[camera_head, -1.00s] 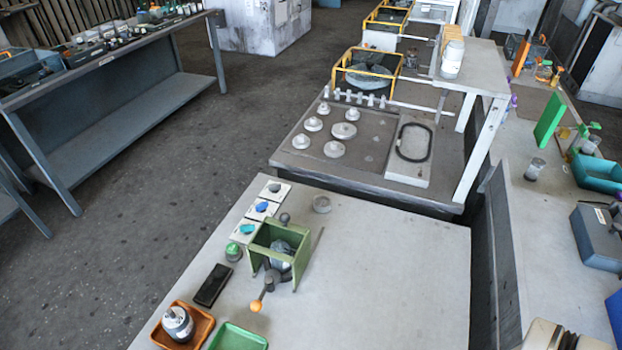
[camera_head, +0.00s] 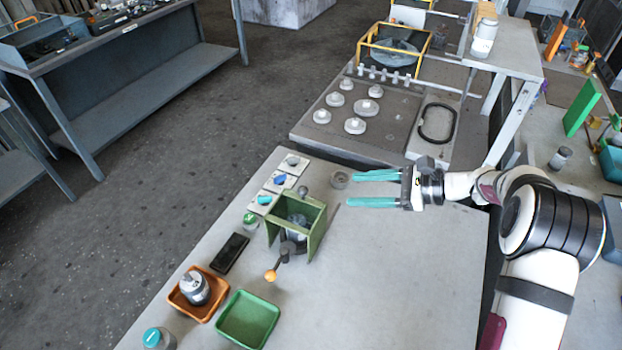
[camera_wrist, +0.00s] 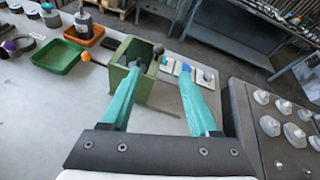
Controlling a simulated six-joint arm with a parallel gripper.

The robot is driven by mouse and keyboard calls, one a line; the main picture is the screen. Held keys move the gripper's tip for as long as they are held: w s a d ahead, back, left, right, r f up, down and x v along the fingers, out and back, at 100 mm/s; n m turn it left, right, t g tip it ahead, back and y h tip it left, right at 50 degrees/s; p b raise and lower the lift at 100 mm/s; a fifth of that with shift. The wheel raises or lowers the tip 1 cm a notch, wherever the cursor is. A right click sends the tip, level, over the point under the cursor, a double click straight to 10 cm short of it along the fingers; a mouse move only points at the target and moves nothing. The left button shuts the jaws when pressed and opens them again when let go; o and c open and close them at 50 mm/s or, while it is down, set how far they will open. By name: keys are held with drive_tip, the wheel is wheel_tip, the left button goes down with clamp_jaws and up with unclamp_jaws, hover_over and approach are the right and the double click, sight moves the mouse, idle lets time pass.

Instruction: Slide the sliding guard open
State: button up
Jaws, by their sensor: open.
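A green box-like guard (camera_head: 314,235) with open top stands on the grey bench around a grey fixture (camera_head: 297,226). A dark round knob (camera_head: 303,191) shows at its far side; which part slides is not clear. A lever with an orange ball (camera_head: 271,275) sticks out at its near side. My gripper (camera_head: 350,189) is open and empty, to the right of the guard and apart from it, its teal fingers pointing left. In the wrist view the green guard (camera_wrist: 134,58) lies ahead, partly behind the left finger, with the dark knob (camera_wrist: 158,49) between my fingertips (camera_wrist: 160,68).
A grey ring (camera_head: 340,180) lies close to my fingertips. White cards (camera_head: 280,181) with blue and teal pieces, a black slab (camera_head: 230,253), an orange tray (camera_head: 187,305) and a green tray (camera_head: 262,323) line the left side. The bench's right front is clear.

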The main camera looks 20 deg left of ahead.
sight(303, 192)
drive_tip(key=x, duration=1.4)
drive_tip(key=shift+s+a, duration=0.15)
drive_tip(key=shift+s, duration=0.05)
clamp_jaws()
drive_tip(key=shift+f, duration=0.1)
idle(0.5)
